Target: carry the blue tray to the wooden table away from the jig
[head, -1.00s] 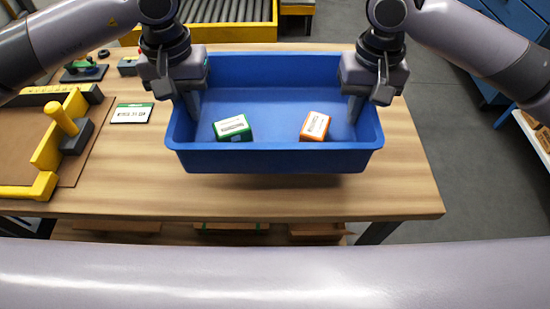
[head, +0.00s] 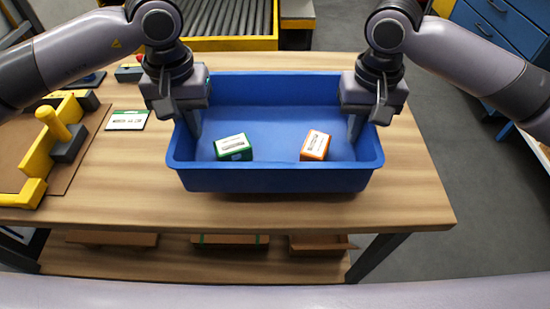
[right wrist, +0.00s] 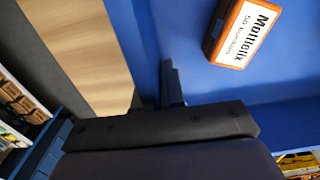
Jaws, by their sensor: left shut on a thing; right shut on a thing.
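The blue tray (head: 272,178) is over the wooden table (head: 400,208), right of the jig (head: 40,160). It looks level; a shadow lies under its front, and I cannot tell whether its base touches the tabletop. A green-and-white box (head: 233,148) and an orange-and-white box (head: 315,146) lie inside it. My left gripper (head: 192,122) is shut on the tray's left wall. My right gripper (head: 356,124) is shut on its right wall. The right wrist view shows the right gripper's finger (right wrist: 171,88) at the tray wall, with the orange box (right wrist: 240,32) beyond it.
A green-edged label card (head: 127,120) lies between jig and tray. A yellow-framed roller conveyor (head: 225,42) stands behind the table. Bare tabletop shows in front and right of the tray. Open boxes sit on the lower shelf. Blue drawers (head: 495,30) stand at the back right.

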